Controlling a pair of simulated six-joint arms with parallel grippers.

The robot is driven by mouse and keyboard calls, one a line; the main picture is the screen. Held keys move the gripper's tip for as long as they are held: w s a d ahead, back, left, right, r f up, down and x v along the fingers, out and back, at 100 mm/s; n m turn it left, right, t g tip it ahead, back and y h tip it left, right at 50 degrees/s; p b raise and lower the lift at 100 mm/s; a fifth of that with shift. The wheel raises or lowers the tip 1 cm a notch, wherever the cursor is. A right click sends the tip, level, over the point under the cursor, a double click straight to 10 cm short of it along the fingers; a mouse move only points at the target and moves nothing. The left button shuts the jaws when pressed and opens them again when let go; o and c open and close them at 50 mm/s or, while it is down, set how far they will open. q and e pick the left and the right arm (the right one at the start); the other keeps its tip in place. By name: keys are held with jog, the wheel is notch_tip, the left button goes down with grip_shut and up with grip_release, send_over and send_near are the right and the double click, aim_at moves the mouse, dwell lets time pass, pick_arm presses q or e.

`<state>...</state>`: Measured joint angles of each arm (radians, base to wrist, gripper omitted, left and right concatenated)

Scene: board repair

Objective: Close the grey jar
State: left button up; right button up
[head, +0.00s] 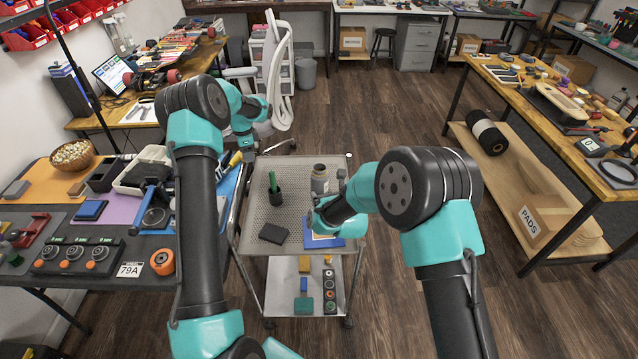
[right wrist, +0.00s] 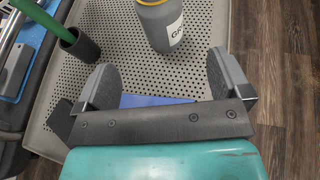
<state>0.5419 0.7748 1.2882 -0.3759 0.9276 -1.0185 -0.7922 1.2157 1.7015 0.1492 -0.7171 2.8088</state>
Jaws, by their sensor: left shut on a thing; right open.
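The grey jar (head: 320,180) stands upright on the perforated top of the cart (head: 254,200). It also shows in the right wrist view (right wrist: 160,25), with a yellow rim and a white label, its top cut off by the frame. My right gripper (head: 322,205) is open and empty, on the near side of the jar; its two fingers (right wrist: 158,88) are apart from the jar. My left gripper (head: 243,150) is beyond the bent left arm, left of the cart's far end. I cannot identify the jar's lid.
A black flat block (head: 273,233) lies at the front left of the cart top. A blue-edged piece (head: 327,242) lies at the front right. A crowded workbench (head: 60,300) stands left.

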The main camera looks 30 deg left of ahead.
aim_at(322, 184)
jog(key=shift+w+a, duration=0.1)
jog(key=shift+x, duration=3.3)
jog(key=shift+f, duration=0.1)
jog(key=shift+x, duration=2.55)
jog(key=shift+w, duration=0.1)
jog(key=shift+c, duration=0.2)
jog(key=c, duration=1.1)
jog(key=shift+c, duration=0.2)
